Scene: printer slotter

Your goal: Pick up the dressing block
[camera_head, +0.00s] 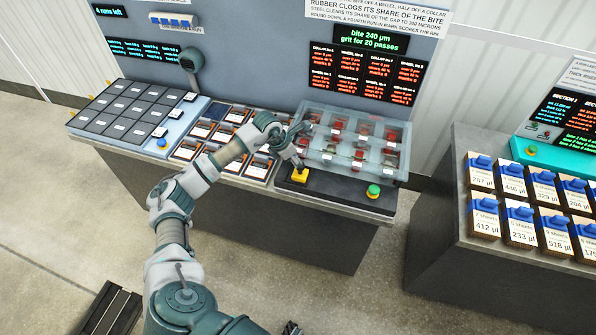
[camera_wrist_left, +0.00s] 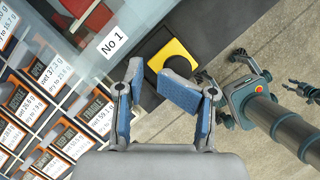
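A yellow block (camera_head: 299,174), which I take to be the dressing block, sits on the black front panel of the middle bench, at its left end. It also shows in the left wrist view (camera_wrist_left: 174,62), with a dark round part on or beside its face. My left gripper (camera_head: 297,150) is just above and behind it. In the left wrist view my left gripper (camera_wrist_left: 152,100) has its blue-padded fingers apart with nothing between them, and the yellow block lies just beyond the tips. Dark fingertips at the bottom edge (camera_head: 291,328) may be my right gripper; their state is unclear.
A clear case (camera_head: 352,140) with red parts stands behind the panel. A green button (camera_head: 374,191) is at the panel's right. Slots with labelled cards (camera_head: 228,135) lie left. A bench with blue-clipped boxes (camera_head: 484,195) stands right, across a floor gap.

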